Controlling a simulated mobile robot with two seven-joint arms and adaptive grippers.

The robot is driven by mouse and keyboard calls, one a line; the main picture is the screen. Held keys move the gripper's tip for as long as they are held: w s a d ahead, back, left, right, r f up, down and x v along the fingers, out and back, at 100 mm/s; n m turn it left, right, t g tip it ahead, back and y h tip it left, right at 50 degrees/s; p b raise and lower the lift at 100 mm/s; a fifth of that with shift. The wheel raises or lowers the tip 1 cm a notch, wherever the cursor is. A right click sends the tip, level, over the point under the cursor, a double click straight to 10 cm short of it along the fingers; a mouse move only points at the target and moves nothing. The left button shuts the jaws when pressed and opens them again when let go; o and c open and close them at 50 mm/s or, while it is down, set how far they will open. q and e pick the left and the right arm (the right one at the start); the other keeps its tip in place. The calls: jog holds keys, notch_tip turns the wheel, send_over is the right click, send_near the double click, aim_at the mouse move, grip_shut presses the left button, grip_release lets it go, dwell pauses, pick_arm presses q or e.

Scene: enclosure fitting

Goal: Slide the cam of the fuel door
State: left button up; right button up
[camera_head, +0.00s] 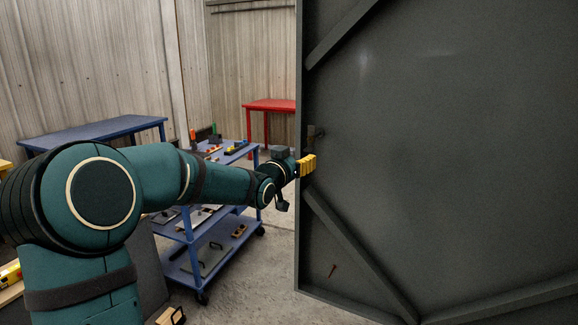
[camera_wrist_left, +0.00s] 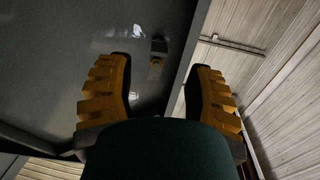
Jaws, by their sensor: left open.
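The fuel door (camera_head: 430,150) is a large dark grey panel with diagonal braces, filling the right of the head view. It also fills the left of the wrist view (camera_wrist_left: 60,60). The cam (camera_head: 313,133) is a small dark piece with a brownish part near the door's left edge. In the left wrist view the cam (camera_wrist_left: 157,58) shows between the fingertips, beyond them. My left gripper (camera_head: 306,165) has yellow ribbed fingers, is open and empty, and is just below the cam in the head view. Whether a finger touches the door is unclear. My right gripper is not seen.
A blue cart (camera_head: 250,153) carrying tools stands behind my left arm. A blue table (camera_head: 95,130) and a red table (camera_head: 270,104) stand farther back by the corrugated wall (camera_head: 90,60). Bare concrete floor (camera_head: 270,270) lies left of the door's lower edge.

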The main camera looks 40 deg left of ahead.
pick_arm(q)
jog(key=s, duration=0.4)
jog(key=shift+s+d, duration=0.3)
jog(key=shift+s, duration=0.05)
jog(key=s+d+f+g+h, duration=0.15)
jog(key=d+f, duration=0.35)
jog(key=f, duration=0.5)
jog(key=d+f+g+h, duration=0.1)
jog(key=d+f+g, duration=0.2)
jog(key=d+f, duration=0.5)
jog(key=d+f+g+h, duration=0.2)
jog(key=d+f+g, duration=0.1)
jog(key=f, duration=1)
jog(key=s+d+f+g+h, duration=0.1)
jog(key=s+d+f+g, duration=0.3)
jog(key=s+d+f, duration=0.3)
jog(key=s+d+f+g+h, duration=0.1)
jog(key=s+d+f+g, duration=0.3)
jog(key=s+d+f, duration=0.4)
jog(key=s+f, duration=0.4)
jog(key=s, duration=0.3)
jog(key=shift+s+d+g, duration=0.3)
jog(key=shift+s+g, duration=0.05)
